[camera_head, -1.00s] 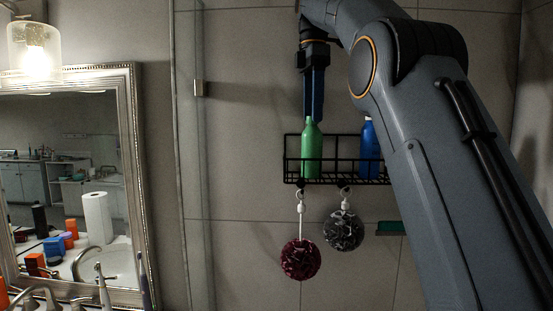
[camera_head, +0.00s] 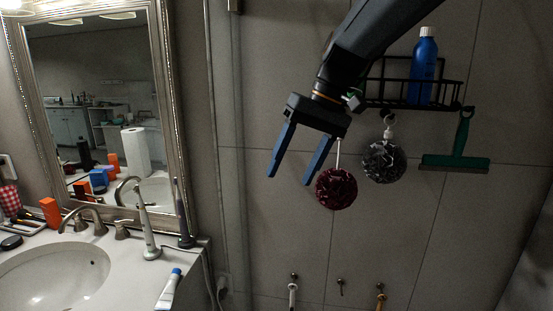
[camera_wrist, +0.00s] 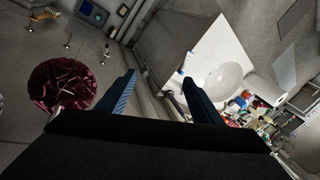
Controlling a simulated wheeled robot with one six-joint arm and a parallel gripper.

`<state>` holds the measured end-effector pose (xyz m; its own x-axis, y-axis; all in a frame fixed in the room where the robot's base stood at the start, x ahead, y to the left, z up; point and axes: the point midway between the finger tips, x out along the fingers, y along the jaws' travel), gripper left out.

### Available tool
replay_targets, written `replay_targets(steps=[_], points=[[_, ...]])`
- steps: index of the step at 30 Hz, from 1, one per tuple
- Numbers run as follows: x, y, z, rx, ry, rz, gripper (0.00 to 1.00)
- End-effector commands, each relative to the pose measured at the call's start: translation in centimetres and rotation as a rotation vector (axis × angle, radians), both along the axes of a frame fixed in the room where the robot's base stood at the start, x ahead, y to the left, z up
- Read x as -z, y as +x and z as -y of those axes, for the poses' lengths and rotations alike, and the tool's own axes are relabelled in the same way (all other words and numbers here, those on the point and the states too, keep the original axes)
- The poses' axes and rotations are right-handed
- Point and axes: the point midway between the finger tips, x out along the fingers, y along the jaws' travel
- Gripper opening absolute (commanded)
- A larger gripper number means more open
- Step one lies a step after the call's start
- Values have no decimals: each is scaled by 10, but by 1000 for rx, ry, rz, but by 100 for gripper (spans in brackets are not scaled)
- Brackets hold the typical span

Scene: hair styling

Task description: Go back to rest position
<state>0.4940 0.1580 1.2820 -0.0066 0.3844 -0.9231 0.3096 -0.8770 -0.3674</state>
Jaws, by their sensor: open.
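My gripper (camera_head: 290,178) is open and empty, its two blue fingers pointing down in front of the wall. In the wrist view my gripper (camera_wrist: 160,80) shows the same two fingers spread with nothing between them. It hangs to the left of the wire basket and beside the dark red bath puff (camera_head: 336,188), which also shows at the left of the wrist view (camera_wrist: 63,84). I cannot tell whether it touches the puff's cord. A small green patch shows beside my wrist; the green bottle is otherwise hidden behind my arm.
The black wire basket (camera_head: 433,97) holds a blue bottle (camera_head: 423,70). A grey puff (camera_head: 383,161) and a green squeegee (camera_head: 458,150) hang there. A sink counter (camera_head: 130,265) with a toothpaste tube (camera_head: 169,289) and mirror stand left.

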Motion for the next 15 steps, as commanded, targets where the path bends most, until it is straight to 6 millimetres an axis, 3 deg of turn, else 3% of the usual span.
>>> replay_targets(steps=[1,5,9,12,15], points=[[37,-6,17,51,-42,-10,60],[115,-23,61,162,-153,-6,60],[191,-55,106,252,-259,12,60],[234,-81,130,294,-314,30,60],[263,-103,145,319,-347,47,60]])
